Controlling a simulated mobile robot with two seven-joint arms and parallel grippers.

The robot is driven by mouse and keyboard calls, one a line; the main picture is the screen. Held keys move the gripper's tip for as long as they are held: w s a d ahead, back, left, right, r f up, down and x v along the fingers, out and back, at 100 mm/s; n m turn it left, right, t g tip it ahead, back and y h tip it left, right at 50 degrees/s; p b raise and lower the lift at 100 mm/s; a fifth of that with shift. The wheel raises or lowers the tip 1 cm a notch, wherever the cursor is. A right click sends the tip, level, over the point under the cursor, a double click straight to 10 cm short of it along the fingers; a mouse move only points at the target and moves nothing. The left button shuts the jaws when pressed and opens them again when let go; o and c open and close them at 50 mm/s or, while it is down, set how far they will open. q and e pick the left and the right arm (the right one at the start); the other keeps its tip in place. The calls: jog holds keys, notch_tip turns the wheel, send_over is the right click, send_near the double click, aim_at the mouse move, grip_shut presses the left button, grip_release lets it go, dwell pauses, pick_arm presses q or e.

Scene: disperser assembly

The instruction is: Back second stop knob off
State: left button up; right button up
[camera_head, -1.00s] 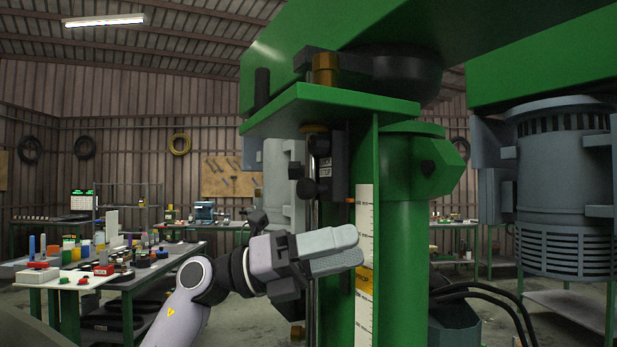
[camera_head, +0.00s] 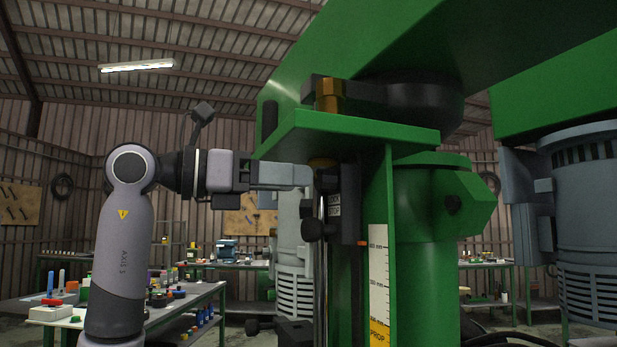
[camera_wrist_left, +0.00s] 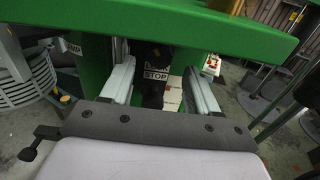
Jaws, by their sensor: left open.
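A black stop block with a STOP label (camera_head: 335,206) sits high beside the green column. Its round black knob (camera_head: 312,230) sticks out to the left below my left gripper's level. My left gripper (camera_head: 308,175) is level, pointing right, with its tips close to the upper part of the block. In the left wrist view my left gripper (camera_wrist_left: 160,88) is open. The STOP label (camera_wrist_left: 156,76) and a dark knob (camera_wrist_left: 152,94) show between its fingers; I cannot tell whether anything touches. My right gripper is not seen.
A green plate (camera_head: 340,128) overhangs just above my left gripper. A white scale (camera_head: 378,275) runs down the green column (camera_head: 430,260). A dark block with a knob (camera_head: 285,330) shows at the bottom; I cannot tell what it belongs to. Cluttered tables stand behind.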

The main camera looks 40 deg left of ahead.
aim_at(317, 178)
pick_arm(q)
jog(key=shift+x, duration=1.75)
jog(key=c, duration=1)
jog(key=shift+c, duration=0.2)
jog(key=shift+n+p, duration=0.4)
jog(key=n+p, duration=0.1)
jog(key=n, duration=0.2)
jog(key=shift+n, duration=0.4)
jog(key=n+p, duration=0.1)
jog(key=n, duration=0.5)
jog(key=shift+r+p, duration=0.1)
jog(key=shift+p, duration=0.2)
jog(key=n+p, duration=0.1)
jog(key=n, duration=0.4)
jog(key=shift+n, duration=0.3)
jog(key=n, duration=0.5)
jog(key=shift+r+p, duration=0.1)
jog(key=shift+p, duration=0.3)
jog(key=shift+n, duration=0.4)
